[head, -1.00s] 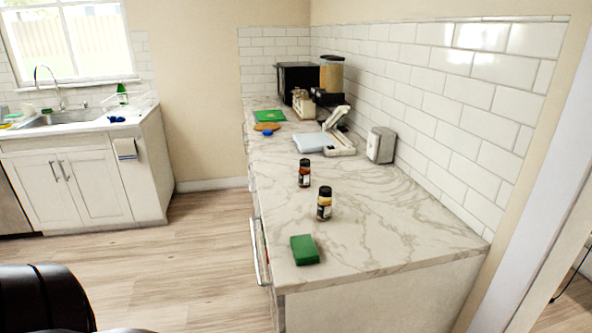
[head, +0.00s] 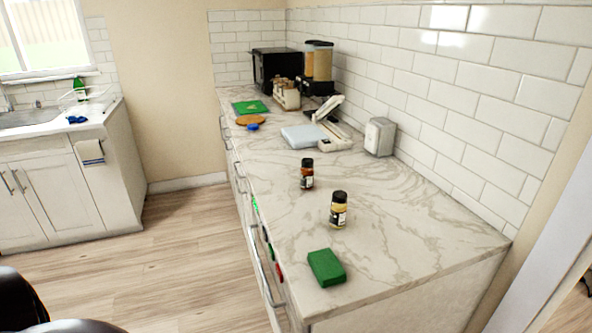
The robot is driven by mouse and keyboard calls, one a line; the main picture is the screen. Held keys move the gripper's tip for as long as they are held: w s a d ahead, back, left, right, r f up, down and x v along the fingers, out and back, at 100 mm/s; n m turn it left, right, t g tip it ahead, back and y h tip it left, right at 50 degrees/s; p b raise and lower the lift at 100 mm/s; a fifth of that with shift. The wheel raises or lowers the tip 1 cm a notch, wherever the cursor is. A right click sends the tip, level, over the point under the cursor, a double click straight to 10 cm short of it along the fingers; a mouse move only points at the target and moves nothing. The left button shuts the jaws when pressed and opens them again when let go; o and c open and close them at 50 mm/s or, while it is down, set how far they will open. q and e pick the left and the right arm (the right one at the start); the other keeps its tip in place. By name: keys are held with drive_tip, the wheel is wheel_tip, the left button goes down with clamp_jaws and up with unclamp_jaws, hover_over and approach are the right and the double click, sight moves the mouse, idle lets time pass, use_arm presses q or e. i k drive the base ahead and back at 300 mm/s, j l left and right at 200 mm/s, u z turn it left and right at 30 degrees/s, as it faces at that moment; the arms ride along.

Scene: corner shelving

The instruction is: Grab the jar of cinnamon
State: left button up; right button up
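Two small spice jars with black lids stand upright on the marble counter (head: 400,235) in the head view. The farther jar (head: 307,174) has reddish-brown contents, which fit cinnamon. The nearer jar (head: 338,210) has yellowish contents and stands closer to the front end. Both labels are too small to read. The two jars stand apart from each other. Neither of my grippers is in view; only dark rounded parts show at the bottom left corner.
A green block (head: 326,267) lies near the counter's front end. Behind the jars are a white scale (head: 303,136), a slicer-like device (head: 334,130), a grey box (head: 379,137) and a green board (head: 250,107). A drawer (head: 266,250) looks partly open. Floor left of the counter is clear.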

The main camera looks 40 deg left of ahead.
sight(307, 170)
drive_tip(key=i+j, duration=0.1)
drive_tip(key=j, duration=4.2)
